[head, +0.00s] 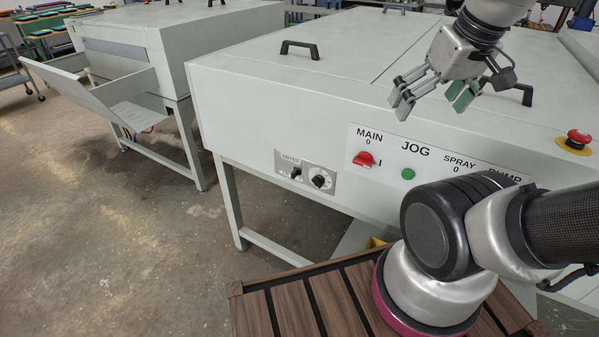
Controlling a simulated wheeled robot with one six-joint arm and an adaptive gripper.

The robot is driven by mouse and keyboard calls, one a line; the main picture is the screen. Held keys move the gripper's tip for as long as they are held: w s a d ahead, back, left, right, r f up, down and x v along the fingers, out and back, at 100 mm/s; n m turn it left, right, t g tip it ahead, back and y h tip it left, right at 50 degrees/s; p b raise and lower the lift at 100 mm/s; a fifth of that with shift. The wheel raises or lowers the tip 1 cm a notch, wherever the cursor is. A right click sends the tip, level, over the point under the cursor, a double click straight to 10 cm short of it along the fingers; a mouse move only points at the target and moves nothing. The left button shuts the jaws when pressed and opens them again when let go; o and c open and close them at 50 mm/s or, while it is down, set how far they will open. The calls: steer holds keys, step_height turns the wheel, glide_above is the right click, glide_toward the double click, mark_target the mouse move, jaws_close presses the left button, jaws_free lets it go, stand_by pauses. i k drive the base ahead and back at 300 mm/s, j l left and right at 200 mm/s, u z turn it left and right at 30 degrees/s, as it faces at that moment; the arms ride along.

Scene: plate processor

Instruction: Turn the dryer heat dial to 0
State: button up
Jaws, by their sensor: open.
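The dryer panel (306,173) is a small grey plate on the front face of the white machine, left of the main controls. It carries a small black switch or knob (296,173) on its left and a larger black dial (321,180) on its right. Which is the heat dial, and what it points at, is too small to tell. My gripper (429,107) is open and empty, up and to the right of the panel, in front of the machine's upper edge. It is apart from both controls.
The white machine (250,70) also bears a red main switch (364,159), a green jog button (408,174) and a red emergency stop (578,137). Black handles (299,46) stand on its top. A second white machine (170,40) stands behind left. Floor at left is free.

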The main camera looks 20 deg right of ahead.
mark_target(318, 181)
steer(key=k+l+u, duration=0.2)
steer(key=u, duration=0.15)
steer(key=k+l+u, duration=0.2)
steer(key=u, duration=0.2)
steer(key=k, duration=0.1)
